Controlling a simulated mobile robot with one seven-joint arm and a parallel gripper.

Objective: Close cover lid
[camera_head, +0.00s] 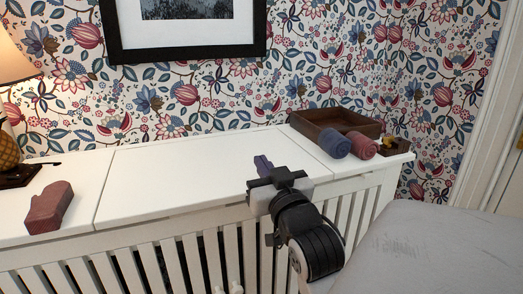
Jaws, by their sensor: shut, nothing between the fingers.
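The cover lid (190,172) is the white middle panel in the top of the slatted white radiator cover (150,262). It lies flat, level with the top panels on either side, with thin seams at its left and right edges. My gripper (263,163) is shut and empty, over the right part of the lid. I cannot tell whether its fingertips touch the lid. My wrist and arm hide part of the lid's front right edge.
A dark red mitten (50,207) and a lamp (12,110) stand on the left panel. A brown wooden tray (338,122), a blue roll (335,143), a red roll (362,145) and a small wooden item (394,147) are on the right. A framed picture (185,55) hangs above.

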